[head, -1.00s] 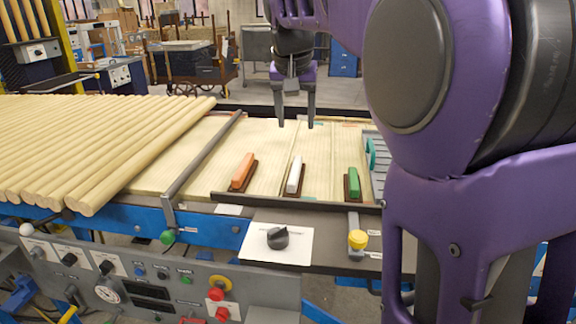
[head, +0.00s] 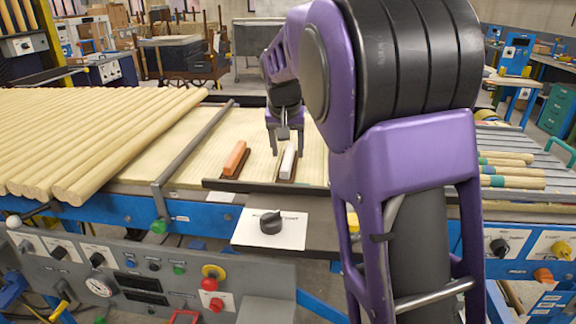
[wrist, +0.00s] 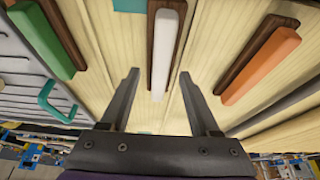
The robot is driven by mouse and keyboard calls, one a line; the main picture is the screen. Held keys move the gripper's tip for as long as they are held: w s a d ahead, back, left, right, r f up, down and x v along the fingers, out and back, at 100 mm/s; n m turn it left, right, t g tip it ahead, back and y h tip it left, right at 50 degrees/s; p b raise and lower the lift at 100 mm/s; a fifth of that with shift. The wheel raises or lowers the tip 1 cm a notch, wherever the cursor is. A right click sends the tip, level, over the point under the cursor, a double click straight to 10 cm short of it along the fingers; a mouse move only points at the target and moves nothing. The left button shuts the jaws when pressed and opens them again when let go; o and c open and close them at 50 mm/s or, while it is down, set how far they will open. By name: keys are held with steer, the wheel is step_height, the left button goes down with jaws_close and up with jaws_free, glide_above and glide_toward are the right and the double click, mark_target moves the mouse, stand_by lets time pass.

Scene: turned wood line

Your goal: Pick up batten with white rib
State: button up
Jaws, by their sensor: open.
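The batten with the white rib (head: 288,162) lies on the pale wooden bed behind the dark front rail. In the wrist view its white rib (wrist: 166,50) sits on a dark brown base, ahead of and between the finger lines. My gripper (head: 286,152) is open and empty, with its fingers pointing down at the white-ribbed batten. In the wrist view my gripper (wrist: 160,78) has one finger on each side of the rib's line, and the rib's near end lies about level with the fingertips. I cannot tell the height gap.
A batten with an orange rib (head: 235,158) lies left of the white one. A green-ribbed batten (wrist: 48,38) shows on the other side in the wrist view. A dark front rail (head: 260,187), a metal bar (head: 195,145) and round wooden rods (head: 110,140) lie nearby.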

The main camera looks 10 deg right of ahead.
mark_target(288, 156)
steer(key=x, duration=0.2)
steer(key=shift+w+f, duration=0.1)
steer(key=shift+f, duration=0.15)
jaws_close()
steer(key=shift+r, duration=0.1)
step_height(288, 156, up, 10)
steer(key=p, duration=0.2)
